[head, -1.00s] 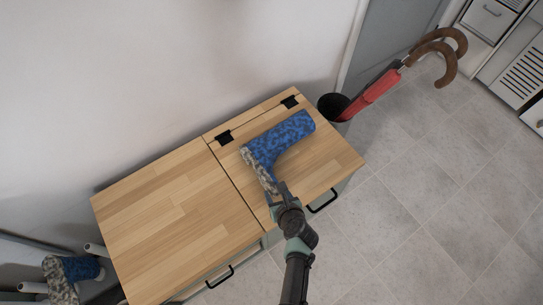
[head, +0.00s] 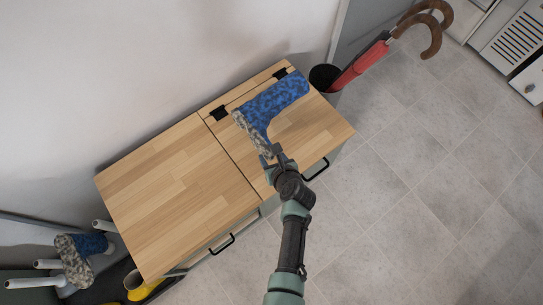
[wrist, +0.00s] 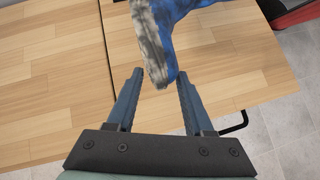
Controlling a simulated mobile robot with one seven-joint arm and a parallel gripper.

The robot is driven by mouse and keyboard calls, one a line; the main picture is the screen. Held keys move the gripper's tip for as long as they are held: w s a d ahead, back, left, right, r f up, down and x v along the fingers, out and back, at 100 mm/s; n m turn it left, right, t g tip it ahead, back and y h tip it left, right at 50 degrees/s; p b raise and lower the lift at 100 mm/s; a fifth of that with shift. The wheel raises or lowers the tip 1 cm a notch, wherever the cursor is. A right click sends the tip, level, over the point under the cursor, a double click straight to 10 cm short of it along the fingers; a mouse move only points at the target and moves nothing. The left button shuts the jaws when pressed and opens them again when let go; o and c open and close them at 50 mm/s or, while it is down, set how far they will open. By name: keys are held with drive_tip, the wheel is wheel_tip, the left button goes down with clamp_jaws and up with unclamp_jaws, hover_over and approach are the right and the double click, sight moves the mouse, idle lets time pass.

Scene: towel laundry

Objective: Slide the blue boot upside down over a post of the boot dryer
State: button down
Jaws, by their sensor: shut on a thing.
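The blue boot (head: 272,100), mottled blue with a grey speckled sole, is over the right part of the wooden cabinet top. My gripper (head: 273,160) is shut on its sole end nearest me, which sits between the fingertips in the wrist view (wrist: 157,50). The boot looks slightly above the wood, but the gap is hard to judge.
The wooden cabinet (head: 165,195) stands against the wall, with black hinges and handles. A dark bin (head: 323,77) with a red umbrella (head: 360,66) is beyond its right end. Something yellow (head: 142,291) lies low by the dryer. The tiled floor at right is clear.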

wheel_tip(320, 180, up, 3)
drive_tip(key=shift+r+p, duration=0.2)
drive_tip(key=shift+p, duration=0.4)
drive_tip(key=shift+w+r, duration=0.15)
drive_tip(key=shift+r, duration=0.3)
drive_tip(key=s+r+m+h+p, duration=0.1)
drive_tip(key=s+r+p, duration=0.2)
drive_tip(key=r, duration=0.6)
drive_tip(key=s+r+m+h+p, duration=0.1)
drive_tip(key=s+r+p, duration=0.2)
drive_tip(key=r+p, duration=0.2)
drive_tip(key=s+r+m+h+p, duration=0.1)
drive_tip(key=s+r+p, duration=0.2)
drive_tip(key=r, duration=0.9)
drive_tip(key=shift+a+r+m+p, duration=0.3)
drive_tip(key=shift+r+m+p, duration=0.1)
drive_tip(key=shift+p, duration=0.6)
drive_tip(key=shift+f, duration=0.15)
